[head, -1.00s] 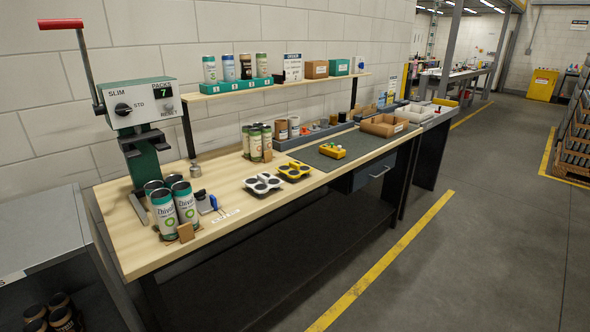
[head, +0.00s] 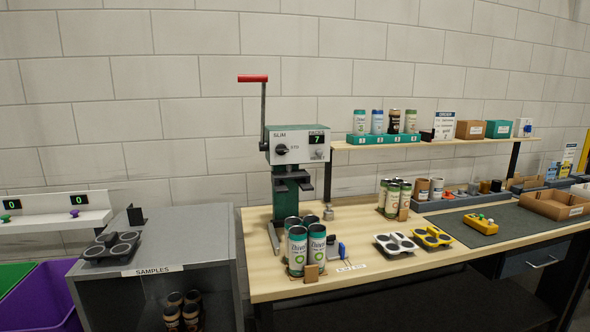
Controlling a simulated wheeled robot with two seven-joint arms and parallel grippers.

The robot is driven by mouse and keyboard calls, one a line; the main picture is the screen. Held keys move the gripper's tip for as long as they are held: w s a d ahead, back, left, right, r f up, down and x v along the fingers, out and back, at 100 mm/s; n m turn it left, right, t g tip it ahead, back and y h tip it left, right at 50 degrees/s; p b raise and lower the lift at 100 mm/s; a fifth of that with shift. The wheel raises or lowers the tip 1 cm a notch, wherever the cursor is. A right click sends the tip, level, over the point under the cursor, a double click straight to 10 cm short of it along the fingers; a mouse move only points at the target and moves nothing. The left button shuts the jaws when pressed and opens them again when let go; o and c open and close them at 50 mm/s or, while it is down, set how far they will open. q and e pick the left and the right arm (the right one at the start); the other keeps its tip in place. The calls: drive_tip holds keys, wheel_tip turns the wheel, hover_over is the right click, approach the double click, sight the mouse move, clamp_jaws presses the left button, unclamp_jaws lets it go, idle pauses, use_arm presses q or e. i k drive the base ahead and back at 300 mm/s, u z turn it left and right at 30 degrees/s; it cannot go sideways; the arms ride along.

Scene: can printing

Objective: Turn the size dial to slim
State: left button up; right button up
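The size dial (head: 282,149) is a small black knob on the pale front panel of the green can press (head: 298,146), which stands at the left end of the wooden workbench. "SLIM" is printed above the dial and "STD" to its right. The dial's pointer seems to face STD, but it is small here. A display reading 7 (head: 318,139) sits at the panel's right, with a reset knob below it. The press's red-handled lever (head: 253,78) stands up at its left. Neither of my grippers is in view.
Several printed cans (head: 297,251) stand on the bench in front of the press. Two cup trays (head: 396,244) (head: 432,237) lie to the right. A grey samples cabinet (head: 190,230) adjoins the bench at left. A shelf with cans (head: 440,142) runs behind.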

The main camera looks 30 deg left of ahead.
sight(281, 149)
drive_tip(key=z, duration=1.4)
drive_tip(key=i, duration=0.65)
drive_tip(key=u, duration=2.25)
